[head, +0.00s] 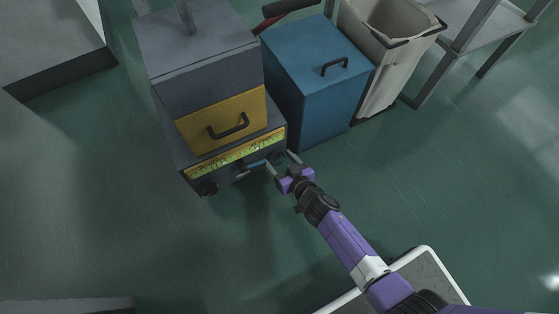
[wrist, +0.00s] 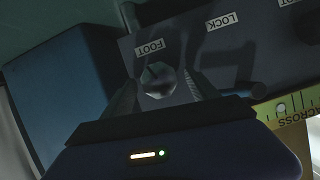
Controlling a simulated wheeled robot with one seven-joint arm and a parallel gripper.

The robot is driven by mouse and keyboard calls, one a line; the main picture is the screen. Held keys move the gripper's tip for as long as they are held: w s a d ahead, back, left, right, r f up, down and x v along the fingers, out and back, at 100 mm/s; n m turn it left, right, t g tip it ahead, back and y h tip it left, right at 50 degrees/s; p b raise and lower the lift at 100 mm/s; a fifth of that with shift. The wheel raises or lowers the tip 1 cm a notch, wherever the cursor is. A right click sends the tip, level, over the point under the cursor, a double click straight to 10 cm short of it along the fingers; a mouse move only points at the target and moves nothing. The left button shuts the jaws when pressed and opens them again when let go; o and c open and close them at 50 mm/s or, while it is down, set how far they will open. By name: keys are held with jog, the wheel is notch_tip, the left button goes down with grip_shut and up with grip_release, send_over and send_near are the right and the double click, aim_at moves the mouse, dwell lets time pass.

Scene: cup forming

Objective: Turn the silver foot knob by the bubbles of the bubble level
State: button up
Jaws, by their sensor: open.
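The silver foot knob (wrist: 157,84) is a small round metal piece below the upside-down FOOT label in the wrist view. My gripper (wrist: 161,78) is open, with one finger on each side of the knob; I cannot tell whether they touch it. In the head view my gripper (head: 280,160) is at the lower right front corner of the grey machine, where the knob is not clearly visible. The bubble level is a yellow-green strip (head: 235,152) below the yellow drawer.
A LOCK label (wrist: 222,22) and a dark bar (wrist: 246,90) are near the knob. The grey machine (head: 205,85) has a yellow drawer (head: 220,122) with a black handle. A blue cabinet (head: 315,85) and beige bin (head: 380,70) stand right. Green floor in front is clear.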

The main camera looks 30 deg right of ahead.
jog(key=c, duration=1.4)
jog(key=shift+r+p, duration=0.15)
jog(key=shift+p, duration=0.45)
